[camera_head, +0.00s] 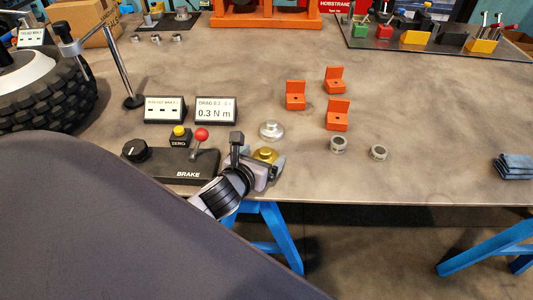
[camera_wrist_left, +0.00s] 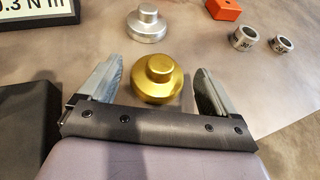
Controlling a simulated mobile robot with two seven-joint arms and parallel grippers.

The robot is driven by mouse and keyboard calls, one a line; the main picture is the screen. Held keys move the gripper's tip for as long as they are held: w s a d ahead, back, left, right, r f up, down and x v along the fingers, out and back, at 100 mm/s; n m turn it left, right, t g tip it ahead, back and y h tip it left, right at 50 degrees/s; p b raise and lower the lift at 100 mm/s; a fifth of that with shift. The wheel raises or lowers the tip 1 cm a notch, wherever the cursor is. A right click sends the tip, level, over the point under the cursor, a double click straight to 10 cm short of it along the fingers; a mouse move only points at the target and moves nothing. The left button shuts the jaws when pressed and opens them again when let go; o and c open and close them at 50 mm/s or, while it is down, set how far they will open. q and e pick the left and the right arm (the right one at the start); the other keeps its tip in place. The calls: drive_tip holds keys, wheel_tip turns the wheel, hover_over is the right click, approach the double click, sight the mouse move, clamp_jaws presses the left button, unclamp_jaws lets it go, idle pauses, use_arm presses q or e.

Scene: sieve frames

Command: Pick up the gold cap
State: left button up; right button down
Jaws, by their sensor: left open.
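The gold cap (camera_wrist_left: 158,80) is a round stepped knob that stands upright on the table near its front edge. In the head view the gold cap (camera_head: 266,154) is partly hidden by my left gripper (camera_head: 278,163). In the left wrist view my left gripper (camera_wrist_left: 160,92) is open, with one finger on each side of the gold cap and a gap to each. I cannot tell how far the fingertips are above the table. A silver cap (camera_head: 271,130) of similar shape stands just behind the gold one. My right gripper is not in view.
The black brake box (camera_head: 150,162) with a red-knobbed lever (camera_head: 201,134) is left of my gripper. Two metal rings (camera_head: 338,145) (camera_head: 378,152) and several orange brackets (camera_head: 337,115) stand to the right. The table's front edge is close; its right part is mostly clear.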

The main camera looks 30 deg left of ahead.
sight(268, 149)
use_arm(q)
drive_tip(key=shift+x, duration=2.4)
drive_tip(key=shift+r, duration=0.2)
